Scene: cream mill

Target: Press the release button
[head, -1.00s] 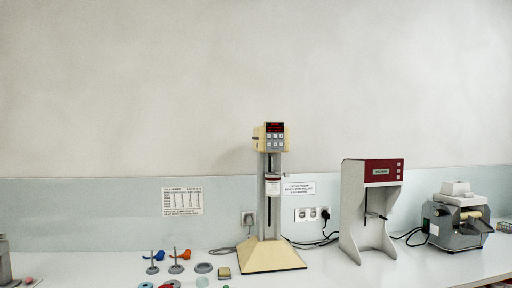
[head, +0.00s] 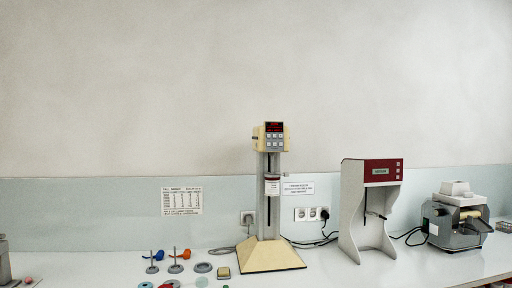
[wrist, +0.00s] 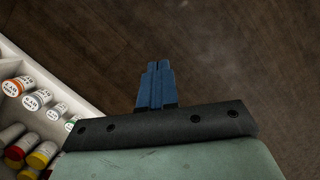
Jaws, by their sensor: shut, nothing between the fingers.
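The release button is too small to pick out for certain. A cream stand device (head: 270,200) on the white bench has a control head (head: 274,136) with a red display and several small buttons. A red-topped grey mixer (head: 372,205) to its right has a few small pale buttons at the right of its panel. My gripper (wrist: 155,68) shows in the wrist view, its blue fingers together and empty over a dark brown floor. It is not in the head view, well away from the devices.
In the wrist view a white drawer or shelf (wrist: 75,95) with several capped jars lies at the left. In the head view, several small discs and spindles lie left of the cream stand, and a grey mill (head: 457,220) stands at the right. Cables run behind.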

